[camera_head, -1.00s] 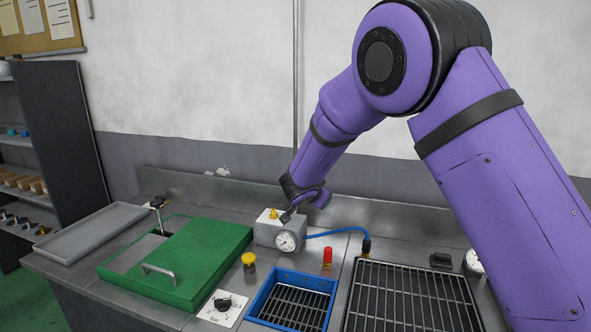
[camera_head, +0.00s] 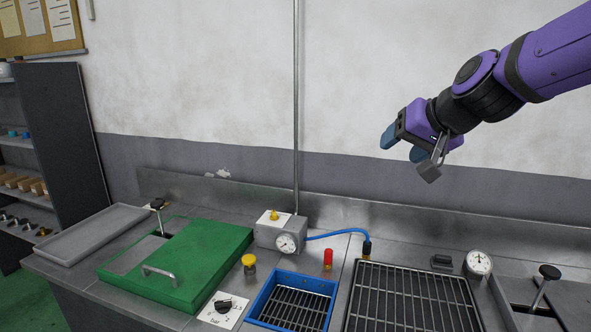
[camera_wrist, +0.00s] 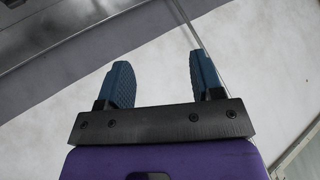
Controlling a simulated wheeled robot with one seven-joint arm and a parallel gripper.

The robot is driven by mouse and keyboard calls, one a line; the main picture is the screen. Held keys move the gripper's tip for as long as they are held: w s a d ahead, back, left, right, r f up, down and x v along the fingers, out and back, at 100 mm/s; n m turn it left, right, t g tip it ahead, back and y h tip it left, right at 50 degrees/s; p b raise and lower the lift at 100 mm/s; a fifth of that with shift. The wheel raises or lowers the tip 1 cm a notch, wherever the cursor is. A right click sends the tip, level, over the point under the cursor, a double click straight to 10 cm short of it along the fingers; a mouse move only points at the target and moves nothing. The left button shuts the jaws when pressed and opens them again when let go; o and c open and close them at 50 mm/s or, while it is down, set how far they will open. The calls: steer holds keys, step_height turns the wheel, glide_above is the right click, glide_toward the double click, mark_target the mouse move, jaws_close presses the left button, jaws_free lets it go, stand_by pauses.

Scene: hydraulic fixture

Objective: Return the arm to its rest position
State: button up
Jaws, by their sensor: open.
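My gripper (camera_head: 402,146) hangs in the air at the upper right of the head view, in front of the wall and above the bench. Its two blue fingers also show in the wrist view (camera_wrist: 157,80), spread apart with nothing between them. The purple arm comes in from the right edge of the head view. The gripper touches nothing.
Below on the bench (camera_head: 410,245) are a green lid (camera_head: 190,255), a grey gauge block (camera_head: 275,232) with a blue hose, a blue-rimmed tray (camera_head: 262,297), a grated basin (camera_head: 410,300), a second gauge (camera_head: 479,262) and a red cap (camera_head: 328,258). The air around the gripper is clear.

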steer(key=s+d+f+g+h, duration=0.1)
steer(key=s+d, duration=0.2)
steer(key=s, duration=0.5)
steer(key=s+d+f+n+g+h, duration=0.1)
steer(key=s+d+f, duration=0.1)
steer(key=s+d, duration=0.2)
steer(key=s+d+f+g+h, duration=0.1)
steer(key=s+d+h, duration=0.1)
steer(key=s, duration=0.9)
steer(key=shift+s+d+f+g, duration=0.25)
steer(key=shift+s+d+g, duration=0.1)
steer(key=shift+d, duration=0.3)
